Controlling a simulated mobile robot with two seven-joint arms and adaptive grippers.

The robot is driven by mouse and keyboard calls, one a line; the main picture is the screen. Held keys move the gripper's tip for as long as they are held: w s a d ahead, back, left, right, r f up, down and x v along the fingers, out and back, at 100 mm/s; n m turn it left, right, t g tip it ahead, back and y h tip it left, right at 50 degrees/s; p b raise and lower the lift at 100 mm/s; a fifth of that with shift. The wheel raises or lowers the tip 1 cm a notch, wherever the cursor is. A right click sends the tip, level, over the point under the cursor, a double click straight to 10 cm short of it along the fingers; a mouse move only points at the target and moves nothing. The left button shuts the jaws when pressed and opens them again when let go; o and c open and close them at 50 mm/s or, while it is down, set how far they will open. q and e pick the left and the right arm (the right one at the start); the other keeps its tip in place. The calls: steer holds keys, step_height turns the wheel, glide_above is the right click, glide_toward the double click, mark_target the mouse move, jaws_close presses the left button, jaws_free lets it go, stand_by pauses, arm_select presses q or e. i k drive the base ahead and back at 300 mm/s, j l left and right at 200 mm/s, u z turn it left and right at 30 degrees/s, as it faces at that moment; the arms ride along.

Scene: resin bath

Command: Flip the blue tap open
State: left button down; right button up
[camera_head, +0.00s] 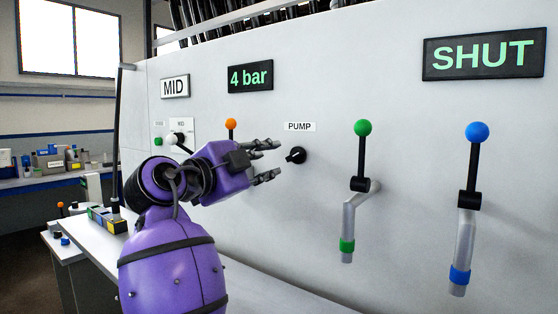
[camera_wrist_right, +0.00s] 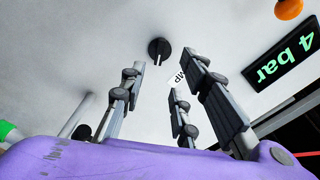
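The blue tap has a blue ball (camera_head: 477,132) on an upright black lever, above a grey spout with a blue band (camera_head: 460,275). It is at the right of the white panel in the head view, under a display reading SHUT (camera_head: 484,54). My right gripper (camera_head: 272,161) is purple with dark fingers. It is open and empty, well left of the blue tap, near the black pump knob (camera_head: 296,155). In the right wrist view the fingers (camera_wrist_right: 165,90) are spread, with the knob (camera_wrist_right: 159,48) beyond them. The blue tap is not in that view. My left gripper is not in view.
A green-ball tap (camera_head: 364,128) stands on the panel between my right gripper and the blue tap. An orange-ball lever (camera_head: 231,124) is behind my gripper, under a display reading 4 bar (camera_head: 250,77). The space before the panel at right looks clear.

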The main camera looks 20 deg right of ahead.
mark_target(477, 133)
steer(key=k+j, duration=0.2)
steer(key=j, duration=0.2)
steer(key=k+j, duration=0.2)
steer(key=j, duration=0.2)
steer(key=k+j, duration=0.2)
steer(key=j, duration=0.2)
